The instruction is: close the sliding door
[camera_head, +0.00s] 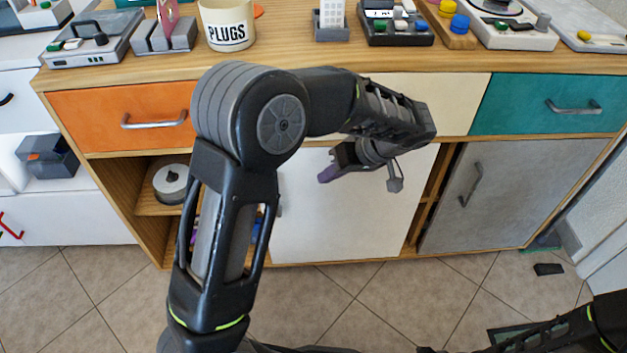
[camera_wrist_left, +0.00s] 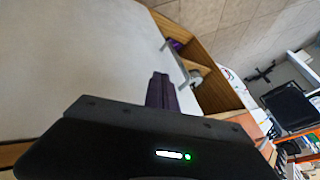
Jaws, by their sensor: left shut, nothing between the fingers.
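A white door panel (camera_head: 345,215) fills the middle of the wooden cabinet front. The left bay beside it is uncovered, and a narrow wooden gap shows at its right. The panel (camera_wrist_left: 80,50) also fills much of the left wrist view, with a thin handle (camera_wrist_left: 176,62) near its edge by the open bay. My left gripper (camera_head: 328,174) is in front of the panel's upper part, its purple fingers (camera_wrist_left: 162,90) shut and empty. Contact with the panel cannot be told. My left arm hides part of the bay and the panel's left edge. My right gripper is out of view.
A grey door (camera_head: 500,190) with a handle stands at the right. Above are an orange drawer (camera_head: 90,115), a cream drawer (camera_head: 455,100) and a teal drawer (camera_head: 520,105). A white disc (camera_head: 172,182) sits in the left bay. The tiled floor in front is mostly clear.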

